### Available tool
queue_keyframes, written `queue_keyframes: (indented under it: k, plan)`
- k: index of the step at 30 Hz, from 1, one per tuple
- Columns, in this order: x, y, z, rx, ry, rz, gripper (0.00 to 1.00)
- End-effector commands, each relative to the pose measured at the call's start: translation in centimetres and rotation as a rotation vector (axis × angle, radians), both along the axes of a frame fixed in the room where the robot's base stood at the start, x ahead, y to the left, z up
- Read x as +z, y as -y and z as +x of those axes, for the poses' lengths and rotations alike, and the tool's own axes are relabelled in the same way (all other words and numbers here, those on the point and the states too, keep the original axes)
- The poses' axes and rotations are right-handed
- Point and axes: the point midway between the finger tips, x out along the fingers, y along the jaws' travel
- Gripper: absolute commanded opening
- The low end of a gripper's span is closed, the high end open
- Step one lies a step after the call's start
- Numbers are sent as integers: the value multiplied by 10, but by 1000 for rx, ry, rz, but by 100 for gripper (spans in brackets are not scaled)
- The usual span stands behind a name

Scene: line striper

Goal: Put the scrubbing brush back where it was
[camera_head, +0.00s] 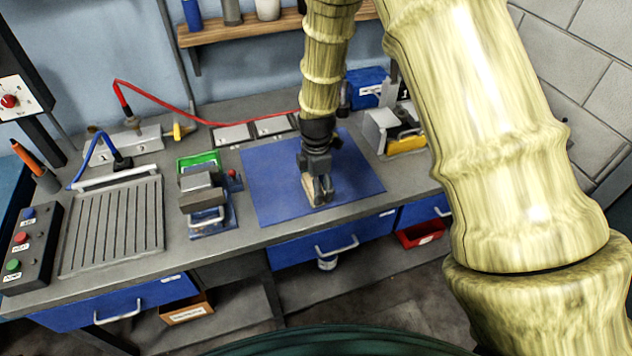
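My gripper (318,190) points down over the blue mat (265,185) in the middle of the bench. A small tan, wood-like piece (308,188), perhaps the scrubbing brush, shows right at its fingers. The fingers cover much of this piece. I cannot tell whether they are closed on it or only beside it, nor whether it touches the mat. No other thing in view is clearly a scrubbing brush.
A grey clamp-like device (203,195) and a green tray (198,160) stand left of the mat. A grooved grey plate (112,225) and a button box (28,245) are further left. A grey and yellow device (395,130) stands right. Most of the mat is clear.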

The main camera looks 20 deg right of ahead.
Motion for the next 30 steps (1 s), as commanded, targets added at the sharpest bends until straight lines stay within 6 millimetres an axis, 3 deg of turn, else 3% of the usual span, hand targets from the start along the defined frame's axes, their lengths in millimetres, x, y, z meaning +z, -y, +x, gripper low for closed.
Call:
queue_keyframes:
  k: [14, 15, 30]
  plan:
    - [-8, 0, 0, 0, 1, 0, 67]
    - [-7, 0, 0, 0, 2, 0, 100]
    - [-1, 0, 1, -1, 2, 0, 100]
